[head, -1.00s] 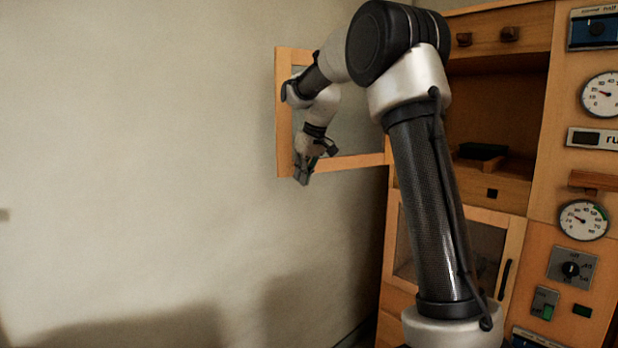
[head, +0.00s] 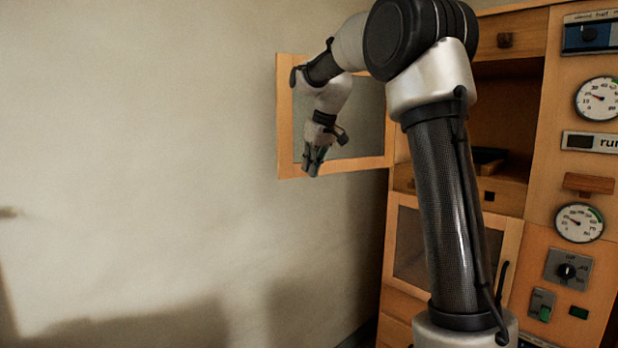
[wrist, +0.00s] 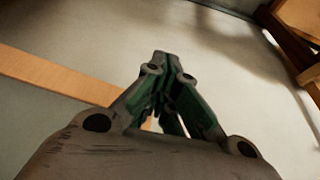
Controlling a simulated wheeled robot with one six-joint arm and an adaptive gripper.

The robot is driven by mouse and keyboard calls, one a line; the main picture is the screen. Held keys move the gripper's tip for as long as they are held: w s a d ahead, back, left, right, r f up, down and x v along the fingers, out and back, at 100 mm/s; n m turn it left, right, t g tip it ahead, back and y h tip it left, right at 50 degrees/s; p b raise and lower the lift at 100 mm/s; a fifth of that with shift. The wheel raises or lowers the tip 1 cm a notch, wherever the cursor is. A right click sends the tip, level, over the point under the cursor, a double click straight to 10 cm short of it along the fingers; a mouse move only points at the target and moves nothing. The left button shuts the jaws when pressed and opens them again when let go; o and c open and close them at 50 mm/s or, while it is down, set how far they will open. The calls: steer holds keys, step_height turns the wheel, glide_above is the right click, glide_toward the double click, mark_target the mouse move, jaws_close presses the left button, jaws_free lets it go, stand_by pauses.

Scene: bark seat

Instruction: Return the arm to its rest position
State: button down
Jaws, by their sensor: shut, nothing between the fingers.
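My gripper (head: 314,160) hangs fingers-down at the end of my bent arm, in front of the open glazed door of the wooden cabinet in the head view. In the wrist view my gripper (wrist: 168,65) has its fingertips together with nothing between them. The open door (head: 285,120) has a light wooden frame and a grey pane, and stands out to the left of the cabinet. My gripper overlaps its lower part in the picture; I cannot tell whether they touch. A wooden strip, probably the door's frame (wrist: 50,72), crosses the left of the wrist view.
The wooden cabinet (head: 545,120) stands at the right, with an open compartment holding a dark block (head: 488,158). Below it is a closed glazed door (head: 410,240). Dials, a knob (head: 566,271) and switches sit at the far right. The left side is bare wall (head: 130,150).

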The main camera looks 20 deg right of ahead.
steer(key=v, duration=0.5)
steer(key=shift+a+r, duration=0.1)
steer(key=shift+r, duration=0.15)
steer(key=s+f+m, duration=0.1)
steer(key=s+f, duration=0.4)
steer(key=s, duration=0.7)
steer(key=s+f+m, duration=0.1)
steer(key=s+f, duration=0.3)
steer(key=s, duration=0.8)
steer(key=s+d+f+m+h, duration=0.1)
steer(key=s+f, duration=0.4)
steer(key=s, duration=0.8)
steer(key=shift+f, duration=0.3)
